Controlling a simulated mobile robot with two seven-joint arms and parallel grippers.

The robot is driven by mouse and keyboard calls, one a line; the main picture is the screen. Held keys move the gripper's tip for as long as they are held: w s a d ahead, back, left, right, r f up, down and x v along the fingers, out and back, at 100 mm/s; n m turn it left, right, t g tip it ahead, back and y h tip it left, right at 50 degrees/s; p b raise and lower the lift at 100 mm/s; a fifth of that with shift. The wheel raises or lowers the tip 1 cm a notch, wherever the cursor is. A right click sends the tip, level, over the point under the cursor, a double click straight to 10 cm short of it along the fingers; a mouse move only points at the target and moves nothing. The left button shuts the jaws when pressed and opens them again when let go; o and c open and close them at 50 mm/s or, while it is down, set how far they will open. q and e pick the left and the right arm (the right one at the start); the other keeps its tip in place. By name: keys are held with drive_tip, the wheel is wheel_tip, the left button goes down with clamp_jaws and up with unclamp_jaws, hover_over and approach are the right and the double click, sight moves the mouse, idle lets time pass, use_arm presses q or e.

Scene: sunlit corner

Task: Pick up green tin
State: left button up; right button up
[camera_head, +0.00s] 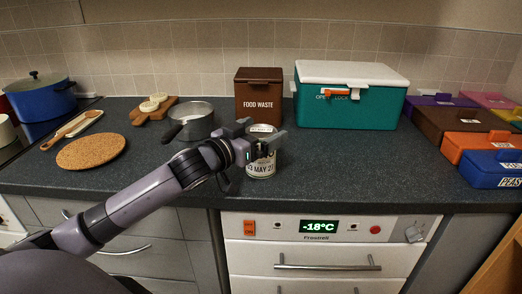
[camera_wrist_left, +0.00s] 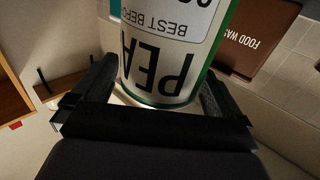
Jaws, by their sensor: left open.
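The green tin (camera_head: 261,167) stands upright on the dark counter near its front edge, with a pale label reading a May date. My left gripper (camera_head: 262,139) is at the tin's upper part, with its fingers around it, and hides some of it. In the left wrist view the tin (camera_wrist_left: 165,75) shows large and upside down, with a green rim and "PEA" lettering. There it sits between the two open fingers of my left gripper (camera_wrist_left: 158,92). I cannot tell whether either finger touches it. My right gripper is not in view.
A brown food waste bin (camera_head: 258,96) and a teal cool box (camera_head: 350,110) stand behind. A grey saucepan (camera_head: 195,121) is left of the tin. Several coloured boxes, including a blue one (camera_head: 494,170), sit at the right. The counter right of the tin is clear.

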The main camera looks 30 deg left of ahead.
use_arm(q)
drive_tip(key=c, duration=1.7)
drive_tip(key=shift+r, duration=0.1)
